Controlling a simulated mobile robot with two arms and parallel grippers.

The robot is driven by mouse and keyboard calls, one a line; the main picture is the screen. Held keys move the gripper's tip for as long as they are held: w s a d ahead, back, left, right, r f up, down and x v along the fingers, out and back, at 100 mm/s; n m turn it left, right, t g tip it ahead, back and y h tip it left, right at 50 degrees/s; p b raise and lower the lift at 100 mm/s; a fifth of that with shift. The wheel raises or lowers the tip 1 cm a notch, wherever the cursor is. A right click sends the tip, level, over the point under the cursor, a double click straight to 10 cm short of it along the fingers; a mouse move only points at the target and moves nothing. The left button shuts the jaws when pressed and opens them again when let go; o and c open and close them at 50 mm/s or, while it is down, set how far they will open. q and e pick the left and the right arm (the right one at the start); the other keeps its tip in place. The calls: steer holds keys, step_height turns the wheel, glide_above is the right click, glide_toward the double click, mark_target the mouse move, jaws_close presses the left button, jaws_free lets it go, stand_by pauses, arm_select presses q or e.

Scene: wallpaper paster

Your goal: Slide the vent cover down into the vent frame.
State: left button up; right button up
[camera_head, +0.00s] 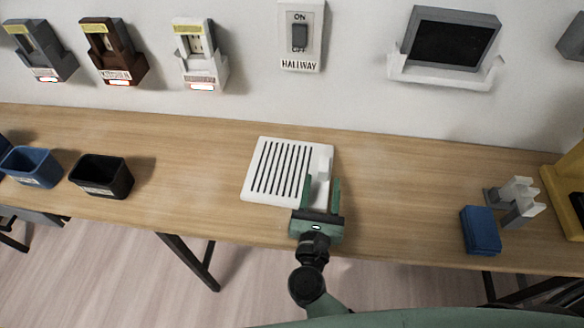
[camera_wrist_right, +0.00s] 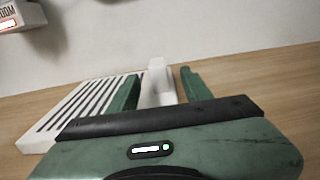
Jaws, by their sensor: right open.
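The vent cover (camera_head: 277,168) is a white slatted panel lying flat on the table, with a raised white handle (camera_head: 324,163) along its right side. My right gripper (camera_head: 321,186) is open at the handle, one finger on each side. In the right wrist view the handle (camera_wrist_right: 158,84) stands between the open fingers, with visible gaps on both sides; the slats (camera_wrist_right: 82,105) lie to the left. What looks like the vent frame (camera_head: 440,75) is on the wall at upper right: a dark opening with a grey surround and a white U-shaped bracket below. My left gripper is out of view.
A blue bin (camera_head: 32,168) and a black bin (camera_head: 101,176) stand at left. A blue block (camera_head: 481,230) and a grey-white stand (camera_head: 516,202) are at right. A HALLWAY switch (camera_head: 301,36) and several outlet holders are on the wall.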

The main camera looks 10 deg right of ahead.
mark_target(323, 175)
steer(key=x, duration=0.3)
steer(key=shift+w+f+p, duration=0.15)
steer(key=shift+w+p, duration=0.2)
steer(key=shift+w, duration=0.05)
steer(key=shift+s, duration=0.1)
jaws_close()
steer(key=shift+r, duration=0.2)
